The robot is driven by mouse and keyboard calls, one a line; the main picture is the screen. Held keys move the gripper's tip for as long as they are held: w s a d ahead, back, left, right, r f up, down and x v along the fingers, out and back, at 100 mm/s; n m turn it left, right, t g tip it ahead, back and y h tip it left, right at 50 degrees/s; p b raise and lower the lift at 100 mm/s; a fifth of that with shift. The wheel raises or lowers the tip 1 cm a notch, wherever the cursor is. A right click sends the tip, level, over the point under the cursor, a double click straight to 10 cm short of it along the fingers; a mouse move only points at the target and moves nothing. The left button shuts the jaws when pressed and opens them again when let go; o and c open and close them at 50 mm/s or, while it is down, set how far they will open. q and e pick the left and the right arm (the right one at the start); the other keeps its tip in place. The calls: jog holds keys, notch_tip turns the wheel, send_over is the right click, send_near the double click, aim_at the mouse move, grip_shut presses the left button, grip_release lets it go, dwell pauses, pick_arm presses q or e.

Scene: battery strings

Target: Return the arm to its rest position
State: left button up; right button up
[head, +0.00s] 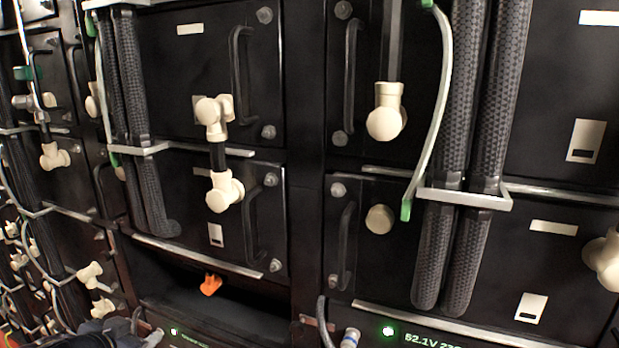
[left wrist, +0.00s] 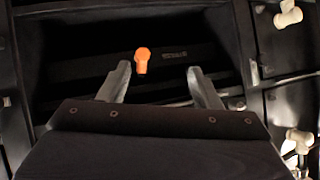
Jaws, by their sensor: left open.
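My left gripper (head: 145,329) shows at the lower left edge of the head view, in front of the rack and below the open bay. In the left wrist view its two fingers (left wrist: 159,69) are spread open and hold nothing. An orange plug (head: 210,284) hangs at the mouth of a dark open bay (head: 160,280) in the head view. It also shows in the left wrist view (left wrist: 142,60), between the finger lines nearer the left finger, and touches neither. Most of my left arm is out of view. My right gripper is not in view.
Black battery modules (head: 185,80) with handles and cream connectors (head: 385,120) fill the rack. Thick braided cables (head: 470,100) run down the front through grey brackets (head: 465,198). A lit display panel (head: 430,338) sits at the bottom. Cables and connectors crowd the left side.

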pick_arm(q)
jog(key=s+d+n+g+y+b, duration=0.1)
jog(key=s+n+g+y+b, duration=0.15)
jog(key=s+n, duration=0.7)
jog(key=s+d+f+m+g+h, duration=0.1)
jog(key=s+d+f+m+h, duration=0.1)
jog(key=s+d, duration=0.4)
jog(key=s+d+f+m+g+h+b, duration=0.1)
jog(key=s+d+f+m+g+h, duration=0.1)
jog(key=s+d, duration=0.4)
jog(key=s+h, duration=0.1)
jog(key=s, duration=0.2)
jog(key=shift+d+f+h, duration=0.15)
jog(key=shift+f+h, duration=0.2)
jog(key=shift+f, duration=0.05)
